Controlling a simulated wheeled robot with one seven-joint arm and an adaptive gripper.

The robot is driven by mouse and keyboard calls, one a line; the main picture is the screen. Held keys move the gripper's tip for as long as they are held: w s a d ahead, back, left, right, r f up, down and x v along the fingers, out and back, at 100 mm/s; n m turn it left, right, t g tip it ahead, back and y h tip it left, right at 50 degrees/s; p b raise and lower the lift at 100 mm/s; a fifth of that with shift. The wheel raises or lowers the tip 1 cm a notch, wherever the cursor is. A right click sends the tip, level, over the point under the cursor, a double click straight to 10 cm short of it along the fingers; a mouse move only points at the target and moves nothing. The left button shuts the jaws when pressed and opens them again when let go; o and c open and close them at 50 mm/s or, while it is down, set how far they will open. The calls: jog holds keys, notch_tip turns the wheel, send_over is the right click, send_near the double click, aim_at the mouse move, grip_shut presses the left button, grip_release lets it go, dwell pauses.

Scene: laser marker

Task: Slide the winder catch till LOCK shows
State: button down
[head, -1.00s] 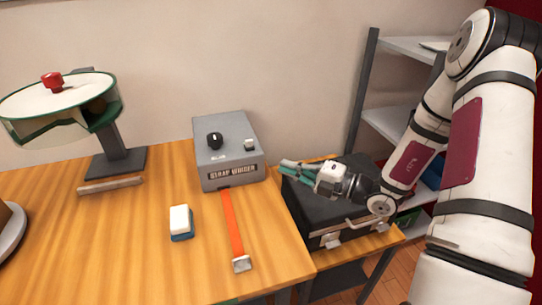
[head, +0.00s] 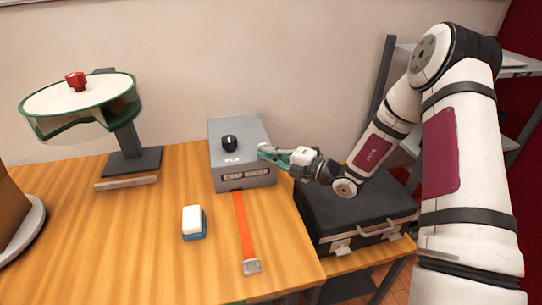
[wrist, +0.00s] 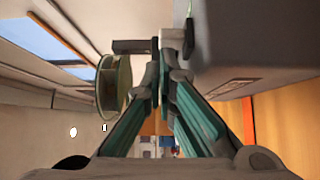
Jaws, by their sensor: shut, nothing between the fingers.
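The strap winder (head: 225,177) is a grey box at the back of the wooden table, with a black knob (head: 229,142) on top. Small white lettering shows on the top in front of the knob, too small to read. An orange strap (head: 244,225) runs from its front to a metal buckle (head: 251,267). My gripper (head: 262,149) is shut and empty, its green fingers at the box's right top edge, covering the place of the small pale catch. I cannot tell whether they touch. In the wrist view, the box (wrist: 255,40) is right of my closed fingertips (wrist: 160,45).
A black case (head: 350,215) sits below my arm at the right. A blue-and-white block (head: 194,222) lies left of the strap. A round green-rimmed stand (head: 85,105) is at the left.

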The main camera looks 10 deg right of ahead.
aim_at(266, 144)
jog(key=shift+w+b, duration=0.8)
jog(key=shift+w, duration=1.2)
